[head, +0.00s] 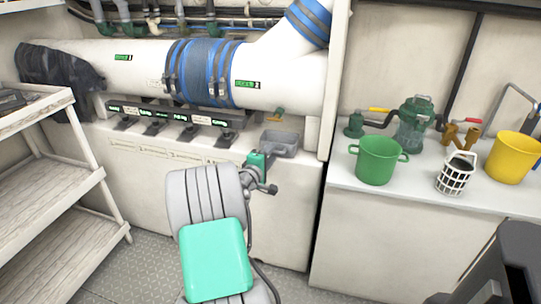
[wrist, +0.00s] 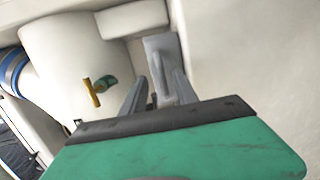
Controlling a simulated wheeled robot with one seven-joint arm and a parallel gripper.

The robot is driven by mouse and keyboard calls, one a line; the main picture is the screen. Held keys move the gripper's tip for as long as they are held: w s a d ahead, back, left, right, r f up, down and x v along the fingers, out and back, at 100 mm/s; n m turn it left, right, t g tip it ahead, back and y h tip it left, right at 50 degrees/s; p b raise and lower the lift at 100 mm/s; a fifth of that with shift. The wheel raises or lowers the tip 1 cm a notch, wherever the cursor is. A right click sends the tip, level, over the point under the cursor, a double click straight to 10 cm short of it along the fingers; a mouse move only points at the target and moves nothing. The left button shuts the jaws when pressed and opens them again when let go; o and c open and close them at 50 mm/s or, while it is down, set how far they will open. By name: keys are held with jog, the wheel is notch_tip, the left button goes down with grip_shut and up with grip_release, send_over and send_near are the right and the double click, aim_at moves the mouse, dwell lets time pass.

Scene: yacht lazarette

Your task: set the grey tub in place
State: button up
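The grey tub (head: 281,142) is a shallow rectangular tub at the right end of the white ledge, below a small valve with a yellow handle (head: 277,113). My gripper (head: 266,178) is just in front of it, at its lower left in the head view. In the wrist view, the grey tub (wrist: 158,47) lies ahead, past the fingertips. My gripper's two fingers (wrist: 160,92) stand apart, with a narrow grey part of the tub showing between them. I cannot tell whether they touch it. The yellow-handled valve (wrist: 97,89) is left of the fingers. The tub's near side is partly hidden.
A large white pipe (head: 130,70) with a blue-banded sleeve runs above the ledge. A white counter (head: 410,190) at right carries a green pot (head: 377,160), a white basket (head: 455,174) and a yellow bucket (head: 513,158). Shelves (head: 60,180) stand at left.

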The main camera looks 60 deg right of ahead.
jog(key=a+p, duration=0.1)
jog(key=a, duration=0.6)
jog(key=shift+a+r, duration=0.35)
jog(key=shift+a, duration=0.05)
